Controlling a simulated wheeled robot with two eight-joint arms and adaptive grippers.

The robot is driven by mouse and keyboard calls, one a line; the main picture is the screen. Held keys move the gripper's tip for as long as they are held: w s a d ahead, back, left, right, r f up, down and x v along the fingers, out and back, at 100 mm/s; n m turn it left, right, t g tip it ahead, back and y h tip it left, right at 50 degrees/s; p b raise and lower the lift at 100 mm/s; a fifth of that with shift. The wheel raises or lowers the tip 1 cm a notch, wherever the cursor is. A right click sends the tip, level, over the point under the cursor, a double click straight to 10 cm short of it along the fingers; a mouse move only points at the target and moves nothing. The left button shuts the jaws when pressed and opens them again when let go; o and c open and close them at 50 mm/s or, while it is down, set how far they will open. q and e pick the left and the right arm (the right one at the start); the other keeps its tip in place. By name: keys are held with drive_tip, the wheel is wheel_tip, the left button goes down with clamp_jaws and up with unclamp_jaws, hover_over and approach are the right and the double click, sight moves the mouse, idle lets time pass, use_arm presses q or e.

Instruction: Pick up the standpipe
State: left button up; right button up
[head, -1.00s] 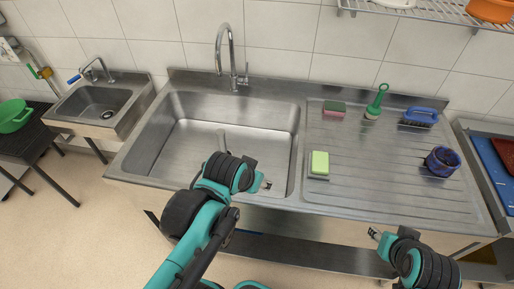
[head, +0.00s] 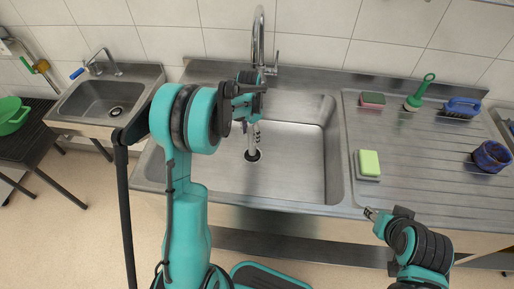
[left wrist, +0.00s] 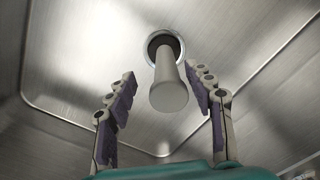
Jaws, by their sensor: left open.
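The standpipe (head: 252,147) is a pale grey pipe standing in the drain of the large sink basin in the head view. In the left wrist view the standpipe (left wrist: 167,88) points up toward the camera, its round top end between the two fingers. My left gripper (left wrist: 160,95) is open, with purple pads on either side of the pipe and gaps visible. In the head view my left gripper (head: 256,127) is over the basin and partly covers the pipe's upper part. My right gripper (head: 373,214) is near the sink's front edge, its jaws too small to judge.
The large basin (head: 305,165) is otherwise empty. The tap (head: 257,40) rises just behind my left gripper. A yellow-green sponge (head: 369,163), a green brush (head: 418,95), a blue brush (head: 462,108) and a dark blue round item (head: 490,156) sit on the drainboard.

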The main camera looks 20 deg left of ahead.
sight(252, 145)
use_arm(q)
drive_tip(key=f+b, duration=0.1)
drive_tip(key=f, duration=0.1)
drive_tip(key=w+f+b, duration=0.1)
drive_tip(key=f, duration=0.2)
drive_tip(key=f+b, duration=0.1)
drive_tip(key=f, duration=0.1)
drive_tip(key=shift+w+f+b, duration=0.25)
drive_tip(key=shift+f+b, duration=0.15)
drive_tip(key=shift+r, duration=0.1)
use_arm(e)
drive_tip(key=f, duration=0.3)
drive_tip(key=shift+w+d+f, duration=0.25)
drive_tip(key=shift+w+f, duration=0.05)
drive_tip(key=shift+w, duration=0.1)
use_arm(q)
clamp_jaws()
